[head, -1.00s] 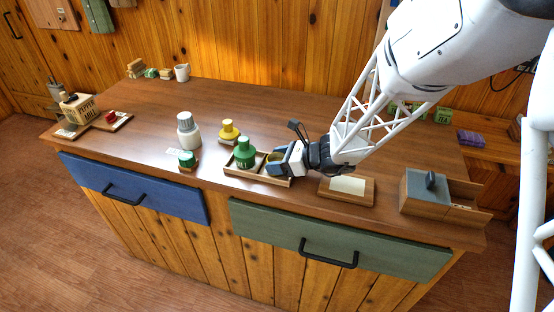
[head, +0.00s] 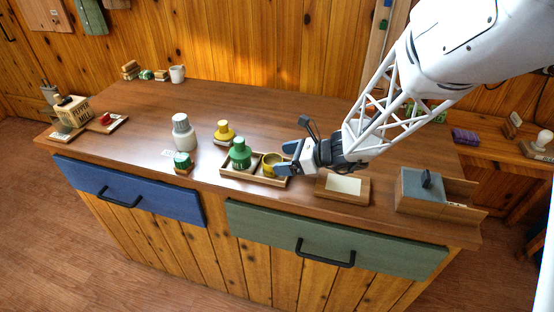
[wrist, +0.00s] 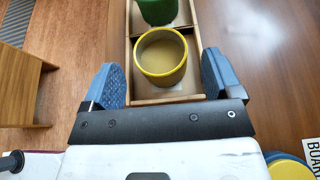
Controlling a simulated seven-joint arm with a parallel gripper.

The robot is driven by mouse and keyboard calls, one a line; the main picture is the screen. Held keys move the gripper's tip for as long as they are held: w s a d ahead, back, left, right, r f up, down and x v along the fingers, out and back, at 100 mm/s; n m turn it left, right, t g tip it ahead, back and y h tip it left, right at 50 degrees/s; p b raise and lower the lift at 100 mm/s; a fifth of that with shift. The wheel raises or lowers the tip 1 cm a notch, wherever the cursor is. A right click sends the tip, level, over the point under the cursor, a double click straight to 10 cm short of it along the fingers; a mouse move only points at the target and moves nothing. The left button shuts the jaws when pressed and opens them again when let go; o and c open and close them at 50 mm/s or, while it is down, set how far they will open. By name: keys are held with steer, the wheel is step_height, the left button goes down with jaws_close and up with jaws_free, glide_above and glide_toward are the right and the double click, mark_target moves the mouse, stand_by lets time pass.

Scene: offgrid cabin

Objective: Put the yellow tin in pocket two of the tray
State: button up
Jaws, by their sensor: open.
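The yellow tin (head: 269,166) is an open-topped round cup. It stands upright in the right-hand pocket of the wooden tray (head: 236,174). In the wrist view the tin (wrist: 163,76) shows its tan inside and sits within the tray walls. A green container (head: 240,156) stands in the pocket to its left. My gripper (head: 284,158) is open at the tray's right end. In the wrist view its two blue-padded fingers lie either side of the tray's near end, apart from the tin. Pocket numbers are not readable.
A yellow-topped container (head: 224,130) stands behind the tray. A grey-white bottle (head: 183,134) and a small green-topped item (head: 182,161) stand to the left. A wooden board with a pale card (head: 343,186) and a grey-lidded box (head: 423,190) lie to the right.

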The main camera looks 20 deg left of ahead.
steer(key=shift+v, duration=3.95)
steer(key=s+d+r+n+t+h, duration=0.1)
steer(key=s+d+r+n+h, duration=0.3)
steer(key=s+d+n, duration=0.2)
steer(key=s+d+r+n+h, duration=0.4)
steer(key=s+d+n+h, duration=0.1)
steer(key=s+d, duration=0.6)
steer(key=s+d+r+n+t+h, duration=0.1)
steer(key=s+d+r+n+h, duration=0.3)
steer(key=s+d+n, duration=0.2)
steer(key=s+d, duration=0.2)
steer(key=d, duration=0.2)
steer(key=shift+s+r+n+t+h, duration=0.2)
steer(key=shift+s+n+t+h, duration=0.1)
steer(key=shift+n, duration=0.1)
